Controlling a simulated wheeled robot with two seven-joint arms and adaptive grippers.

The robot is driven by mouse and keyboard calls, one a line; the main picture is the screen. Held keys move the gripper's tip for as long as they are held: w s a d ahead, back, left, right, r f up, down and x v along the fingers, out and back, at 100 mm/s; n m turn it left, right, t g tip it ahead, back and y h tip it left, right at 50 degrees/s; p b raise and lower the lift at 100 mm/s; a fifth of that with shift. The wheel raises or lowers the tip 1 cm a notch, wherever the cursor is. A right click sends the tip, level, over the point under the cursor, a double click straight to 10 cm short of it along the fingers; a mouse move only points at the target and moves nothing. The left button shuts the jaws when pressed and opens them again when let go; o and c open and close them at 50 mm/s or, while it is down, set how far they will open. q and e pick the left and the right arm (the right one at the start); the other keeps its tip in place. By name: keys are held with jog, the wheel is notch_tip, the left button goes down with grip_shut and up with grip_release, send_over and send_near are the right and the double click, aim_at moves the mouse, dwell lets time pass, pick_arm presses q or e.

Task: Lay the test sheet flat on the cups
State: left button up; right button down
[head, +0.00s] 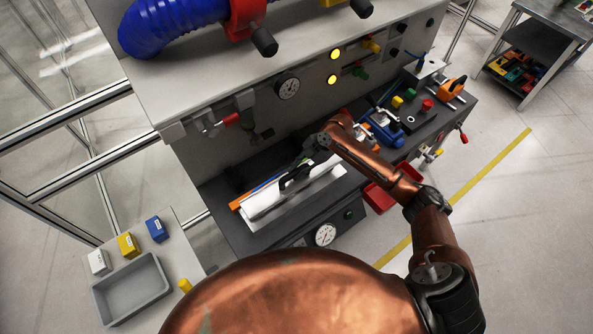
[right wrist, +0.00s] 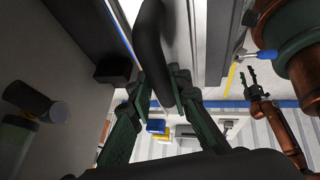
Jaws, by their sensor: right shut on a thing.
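My right gripper (head: 303,162) is over the dark workbench, shut on a black bar-like handle (head: 292,178). In the right wrist view the dark green fingers (right wrist: 165,95) close on both sides of this curved black handle (right wrist: 152,35). Just below it in the head view is a long pale panel (head: 310,193), probably the test sheet; I cannot tell whether the handle belongs to it or whether it rests on anything. I cannot make out the cups. My left gripper (right wrist: 249,78) shows small in the right wrist view, open and empty; it is outside the head view.
An orange strip (head: 236,204) lies beside the panel. Blue fixtures (head: 382,130) and small coloured parts crowd the bench to the right. The upright machine panel with a gauge (head: 288,86) stands behind. A side table at lower left holds a grey bin (head: 133,291) and small boxes.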

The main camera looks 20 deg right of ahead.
jog(key=shift+f, duration=0.15)
jog(key=c, duration=1.8)
grip_release()
jog(key=b+v, duration=0.1)
jog(key=v, duration=1.2)
jog(key=shift+a, duration=0.35)
jog(key=shift+s, duration=0.1)
